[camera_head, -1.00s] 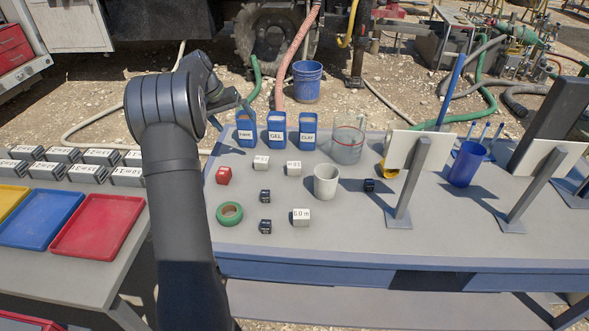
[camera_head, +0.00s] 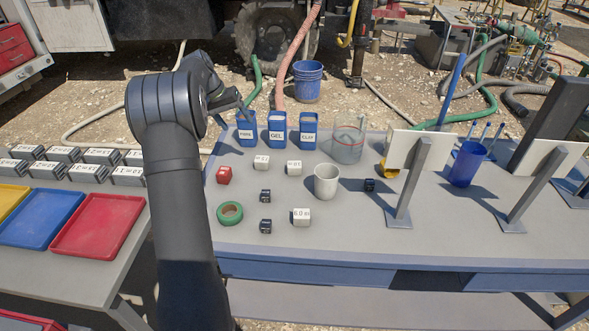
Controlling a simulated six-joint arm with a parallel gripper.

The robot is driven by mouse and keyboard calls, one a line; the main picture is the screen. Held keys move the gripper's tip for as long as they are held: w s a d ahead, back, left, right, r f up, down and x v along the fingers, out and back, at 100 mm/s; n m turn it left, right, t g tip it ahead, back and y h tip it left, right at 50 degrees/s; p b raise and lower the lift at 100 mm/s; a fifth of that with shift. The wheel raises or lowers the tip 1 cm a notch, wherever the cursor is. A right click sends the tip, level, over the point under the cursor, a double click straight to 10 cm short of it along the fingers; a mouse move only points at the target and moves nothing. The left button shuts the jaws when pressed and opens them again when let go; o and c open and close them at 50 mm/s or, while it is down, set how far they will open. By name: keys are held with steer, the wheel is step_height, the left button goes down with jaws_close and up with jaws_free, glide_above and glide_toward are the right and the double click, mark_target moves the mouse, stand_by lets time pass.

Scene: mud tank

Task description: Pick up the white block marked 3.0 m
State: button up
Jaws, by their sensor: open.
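Three small white blocks stand on the grey table. The front white block (camera_head: 301,217) has a mark that looks like 6.0 m. The back left white block (camera_head: 262,162) and the back right white block (camera_head: 294,168) carry marks too small to read, so I cannot tell which one says 3.0 m. My gripper (camera_head: 243,107) shows small behind my arm, above the table's back left corner near the blue containers. It is open and apart from all the white blocks. Part of it is hidden by my arm.
Blue labelled containers (camera_head: 277,131) and a clear beaker (camera_head: 348,144) line the back. Grey stands (camera_head: 397,219) rise at right.

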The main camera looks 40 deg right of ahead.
steer(key=s+d+f+t+y, duration=0.1)
steer(key=s+d+f+t, duration=0.1)
steer(key=s+d, duration=0.4)
steer(key=t, duration=0.3)
glide_toward(294, 164)
steer(key=shift+n+y, duration=0.3)
steer(key=x, duration=0.2)
steer(key=d+x, duration=0.1)
steer(key=x, duration=0.1)
steer(key=shift+w+d+f, duration=0.1)
steer(key=shift+w+f, duration=0.05)
steer(key=shift+w, duration=0.05)
steer(key=shift+a+x, duration=0.15)
steer(key=shift+x, duration=1.2)
steer(key=shift+a+x, duration=0.15)
steer(key=shift+x, duration=1.2)
steer(key=shift+s+f, duration=0.1)
steer(key=shift+s, duration=0.05)
steer(key=c, duration=1.1)
